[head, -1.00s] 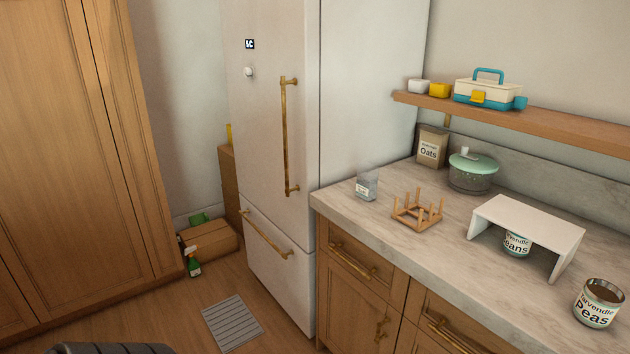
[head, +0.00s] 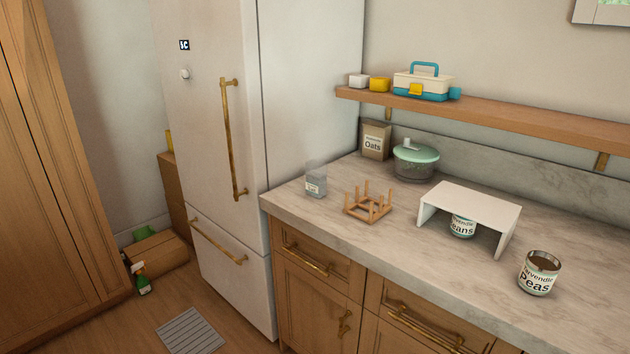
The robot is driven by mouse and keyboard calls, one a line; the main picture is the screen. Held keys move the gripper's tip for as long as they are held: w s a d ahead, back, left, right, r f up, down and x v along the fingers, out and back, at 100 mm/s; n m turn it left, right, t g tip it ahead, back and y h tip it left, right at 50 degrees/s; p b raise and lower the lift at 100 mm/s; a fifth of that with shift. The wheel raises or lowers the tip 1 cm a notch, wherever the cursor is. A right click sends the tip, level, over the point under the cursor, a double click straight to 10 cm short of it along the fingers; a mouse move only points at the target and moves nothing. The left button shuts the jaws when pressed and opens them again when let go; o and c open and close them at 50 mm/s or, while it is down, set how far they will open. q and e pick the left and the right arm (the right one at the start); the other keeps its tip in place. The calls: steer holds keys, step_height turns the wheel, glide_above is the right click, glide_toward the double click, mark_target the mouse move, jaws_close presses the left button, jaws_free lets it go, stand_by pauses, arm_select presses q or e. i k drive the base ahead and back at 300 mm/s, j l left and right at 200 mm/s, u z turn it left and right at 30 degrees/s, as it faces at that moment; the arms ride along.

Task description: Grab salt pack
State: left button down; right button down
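No label that I can read says salt. A small clear-and-grey container (head: 316,182) with a white label stands at the left end of the countertop; its label is too small to read, so I cannot tell if it is the salt pack. A brown Oats pack (head: 376,140) stands at the back of the counter against the wall. Neither of my grippers is in view.
The marble counter (head: 355,238) holds a wooden peg rack (head: 368,205), a green-lidded pot (head: 416,162), a white riser (head: 470,203) over a Beans can (head: 462,226), and an open Peas can (head: 540,272). A wooden shelf (head: 520,113) overhangs the back. The fridge (head: 225,120) stands left.

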mark_target(316, 171)
steer(key=i+j+z, duration=0.1)
steer(key=i+j, duration=0.9)
steer(key=j, duration=0.25)
steer(key=l+z, duration=0.05)
